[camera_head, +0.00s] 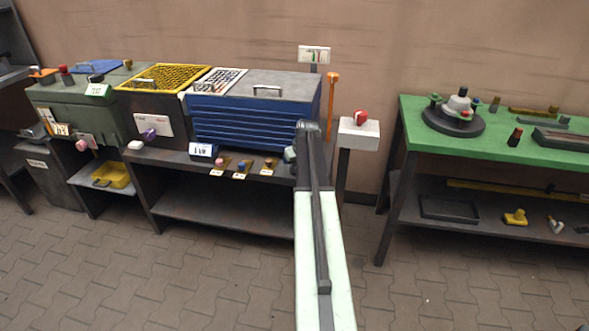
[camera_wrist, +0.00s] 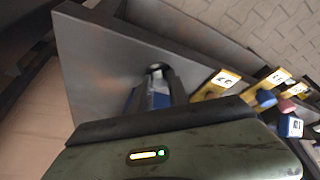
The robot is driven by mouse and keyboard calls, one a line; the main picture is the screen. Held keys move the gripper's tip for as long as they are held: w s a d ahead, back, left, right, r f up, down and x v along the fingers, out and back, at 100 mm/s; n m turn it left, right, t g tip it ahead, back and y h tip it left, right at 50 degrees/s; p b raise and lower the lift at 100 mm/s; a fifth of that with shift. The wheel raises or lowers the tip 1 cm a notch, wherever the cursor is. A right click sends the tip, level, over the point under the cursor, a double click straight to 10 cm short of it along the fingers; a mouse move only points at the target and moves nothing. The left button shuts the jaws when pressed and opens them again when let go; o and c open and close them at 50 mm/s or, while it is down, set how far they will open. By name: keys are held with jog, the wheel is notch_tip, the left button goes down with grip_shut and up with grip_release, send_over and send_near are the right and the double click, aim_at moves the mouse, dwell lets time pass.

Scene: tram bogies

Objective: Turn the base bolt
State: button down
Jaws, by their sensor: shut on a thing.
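My gripper (camera_head: 291,155) is at the front edge of the bench, beside the right end of the blue drawer cabinet (camera_head: 252,122). In the wrist view my gripper (camera_wrist: 157,88) is shut on a small blue-grey piece (camera_wrist: 158,98). This piece sits by a dark round spot on a grey metal surface (camera_wrist: 105,65). The gripper body hides its lower part. I cannot tell whether it is the base bolt. In the head view my arm hides it.
A red knob on a white box (camera_head: 359,134) stands to the right. A green table (camera_head: 417,118) is farther right. The paved floor in front is clear.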

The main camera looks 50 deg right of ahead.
jog(key=m, duration=0.2)
jog(key=m+g+h, duration=0.1)
jog(key=m, duration=0.2)
jog(key=shift+w+h, duration=0.1)
jog(key=shift+h, duration=0.2)
jog(key=m+g, duration=0.1)
jog(key=m, duration=0.2)
jog(key=shift+w+m+h, duration=0.1)
jog(key=shift+m+h, duration=0.2)
jog(key=shift+h, duration=0.1)
jog(key=m+g, duration=0.1)
jog(key=m, duration=0.3)
jog(key=shift+w+g, duration=0.1)
jog(key=shift+g, duration=0.3)
jog(key=shift+m+g, duration=0.7)
jog(key=shift+m, duration=1.2)
jog(key=c, duration=1.3)
grip_release()
jog(key=shift+o, duration=0.2)
